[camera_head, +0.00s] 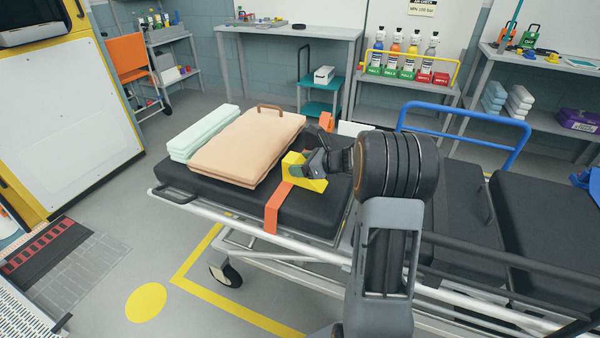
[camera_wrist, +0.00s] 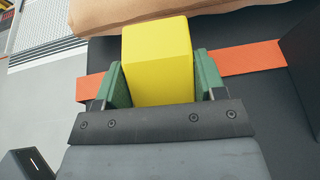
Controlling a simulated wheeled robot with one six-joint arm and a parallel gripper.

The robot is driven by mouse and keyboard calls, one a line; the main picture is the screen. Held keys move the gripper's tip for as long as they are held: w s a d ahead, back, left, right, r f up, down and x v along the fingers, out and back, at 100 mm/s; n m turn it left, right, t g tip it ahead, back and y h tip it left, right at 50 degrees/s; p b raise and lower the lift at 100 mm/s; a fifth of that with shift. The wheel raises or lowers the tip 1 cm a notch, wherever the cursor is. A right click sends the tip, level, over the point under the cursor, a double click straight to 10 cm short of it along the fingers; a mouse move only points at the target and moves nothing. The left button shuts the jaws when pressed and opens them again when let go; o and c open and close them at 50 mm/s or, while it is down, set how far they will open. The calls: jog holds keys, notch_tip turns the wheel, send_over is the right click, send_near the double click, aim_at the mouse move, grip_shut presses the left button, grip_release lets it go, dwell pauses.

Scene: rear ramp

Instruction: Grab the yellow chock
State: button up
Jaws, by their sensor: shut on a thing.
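The yellow chock (camera_head: 297,167) is at the black stretcher mattress (camera_head: 312,213), beside the tan folded blanket and over the orange strap. My gripper (camera_head: 302,172) reaches it from the right and is shut on it. In the wrist view the yellow chock (camera_wrist: 158,62) sits between the two green finger pads of my gripper (camera_wrist: 157,85), one on each side. The chock's lower part is hidden by the gripper. I cannot tell whether it still touches the mattress.
The tan blanket (camera_head: 247,146) and pale green pads (camera_head: 203,134) lie left of the chock. The orange strap (camera_head: 274,208) crosses the mattress. A blue rail (camera_head: 465,112) stands at the right. Shelves with bottles (camera_head: 396,45) line the back wall. Open floor lies left of the stretcher.

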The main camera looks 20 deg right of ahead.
jog(key=c, duration=0.4)
jog(key=shift+r, duration=0.15)
